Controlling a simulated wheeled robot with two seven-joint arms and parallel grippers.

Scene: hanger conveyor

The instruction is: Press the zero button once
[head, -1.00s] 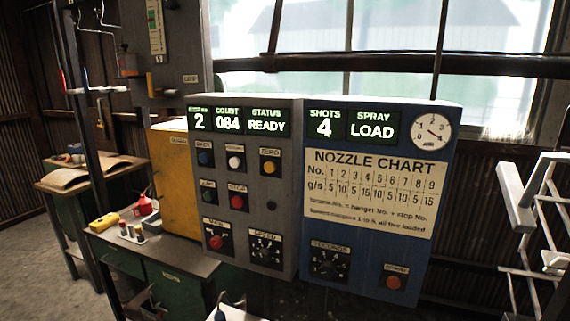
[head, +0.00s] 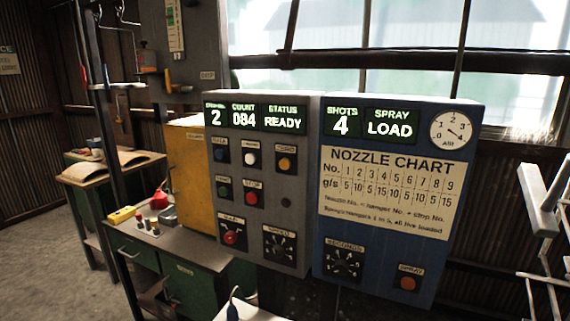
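The zero button (head: 286,163) is a round amber-yellow button under a small label at the upper right of the grey control panel (head: 300,205). A green button (head: 224,192) and a red stop button (head: 252,197) are below. The panel displays (head: 254,118) read 2, count 084 and status READY.
A blue panel (head: 330,262) with a nozzle chart (head: 388,192), a gauge (head: 451,130) and an orange spray button (head: 408,284) adjoins on the right. A bench (head: 180,246) with a red oil can (head: 159,201) stands at left. White bars (head: 540,200) are at far right.

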